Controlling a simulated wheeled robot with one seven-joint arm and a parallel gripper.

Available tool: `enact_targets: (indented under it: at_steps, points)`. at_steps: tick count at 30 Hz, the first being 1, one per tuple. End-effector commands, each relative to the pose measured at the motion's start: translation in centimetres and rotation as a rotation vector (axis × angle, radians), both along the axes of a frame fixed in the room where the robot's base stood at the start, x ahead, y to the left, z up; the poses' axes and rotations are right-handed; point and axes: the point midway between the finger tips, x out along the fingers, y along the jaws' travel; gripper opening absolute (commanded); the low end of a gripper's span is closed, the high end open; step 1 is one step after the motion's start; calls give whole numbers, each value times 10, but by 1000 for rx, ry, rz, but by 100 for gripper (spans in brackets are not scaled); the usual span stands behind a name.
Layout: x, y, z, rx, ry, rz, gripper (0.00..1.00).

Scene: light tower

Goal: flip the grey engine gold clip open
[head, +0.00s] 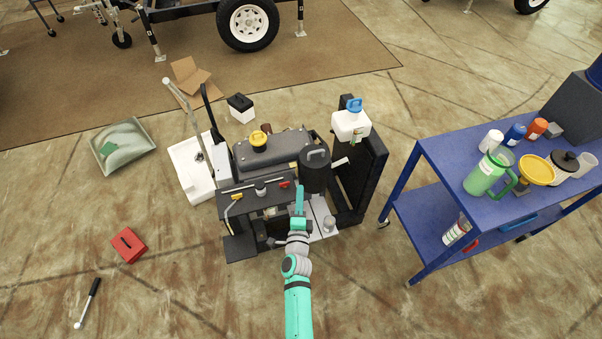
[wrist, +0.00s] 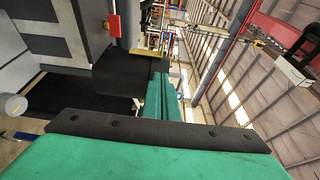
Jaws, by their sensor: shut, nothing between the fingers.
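The grey engine (head: 275,150) stands on the floor in the middle of the head view, with a yellow cap (head: 258,140) on top. A black cylinder (head: 315,170) stands upright at its right front; it also shows in the wrist view (wrist: 120,78). A small gold strip (wrist: 150,51), apparently the gold clip, shows at the cylinder's edge in the wrist view. I cannot make it out in the head view. My gripper (head: 300,190) is shut and empty beside the cylinder. In the wrist view its fingers (wrist: 163,85) lie close to the gold strip; I cannot tell whether they touch.
A black upright panel (head: 365,165) with a white bottle (head: 350,125) stands right of the engine. A blue cart (head: 440,160) with cups and bottles is farther right.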

Motion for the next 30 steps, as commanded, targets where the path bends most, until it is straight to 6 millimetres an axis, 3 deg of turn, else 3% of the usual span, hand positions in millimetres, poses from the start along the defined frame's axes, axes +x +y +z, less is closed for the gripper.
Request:
enact_targets:
  at_steps: [5,21,30]
  points:
    - [12,-1,1,-1,-2,0,0]
    - [89,-10,1,-1,-1,-4,0]
    - [100,-9,0,-1,-1,-2,0]
